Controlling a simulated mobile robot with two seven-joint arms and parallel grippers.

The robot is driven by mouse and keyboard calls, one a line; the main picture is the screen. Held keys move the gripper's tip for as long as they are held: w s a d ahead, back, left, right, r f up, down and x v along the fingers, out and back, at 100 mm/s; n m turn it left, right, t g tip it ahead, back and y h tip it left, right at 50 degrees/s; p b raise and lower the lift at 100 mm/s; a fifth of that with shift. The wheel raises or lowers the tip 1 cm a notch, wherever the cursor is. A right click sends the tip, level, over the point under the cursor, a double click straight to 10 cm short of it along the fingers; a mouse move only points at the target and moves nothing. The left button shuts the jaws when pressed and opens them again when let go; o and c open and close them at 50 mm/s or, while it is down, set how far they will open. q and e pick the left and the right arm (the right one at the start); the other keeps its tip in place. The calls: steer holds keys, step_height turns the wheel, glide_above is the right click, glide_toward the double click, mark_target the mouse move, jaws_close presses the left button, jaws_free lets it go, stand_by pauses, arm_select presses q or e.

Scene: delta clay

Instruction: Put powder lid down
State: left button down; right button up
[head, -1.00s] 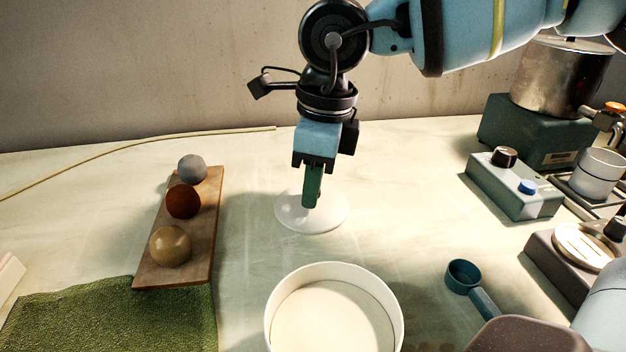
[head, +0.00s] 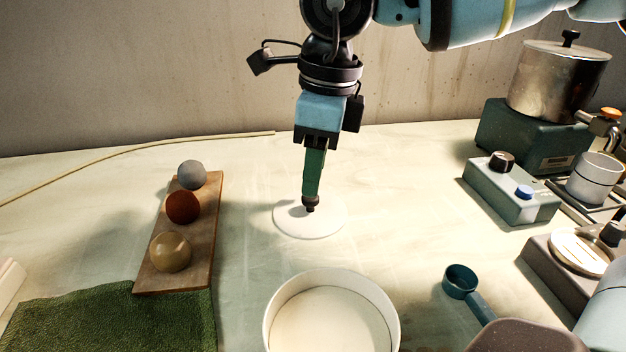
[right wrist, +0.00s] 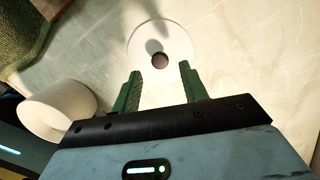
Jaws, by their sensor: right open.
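The powder lid (head: 328,222) is a flat white disc with a small dark knob. It lies flat on the table behind the tub in the head view, and in the right wrist view (right wrist: 178,38) it is just beyond the fingers. The white round powder tub (head: 272,318) is open, with pale powder inside, and it also shows in the right wrist view (right wrist: 48,118). My right gripper (head: 313,192) points down just above the knob. In the right wrist view its green fingers (right wrist: 160,70) are apart and empty, with the knob beyond their tips. My left gripper is out of view.
A wooden board (head: 200,240) with three balls stands at left, near a green cloth (head: 110,320). A blue scoop (head: 463,282) lies right of the tub. Control boxes (head: 512,198) and a metal pot (head: 555,85) stand at right. The table around the lid is clear.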

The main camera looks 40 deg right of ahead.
step_height(320, 180, up, 8)
steer(key=shift+s+d+p, duration=0.35)
steer(key=shift+s+p, duration=0.05)
steer(key=shift+p, duration=0.05)
steer(key=shift+r, duration=0.15)
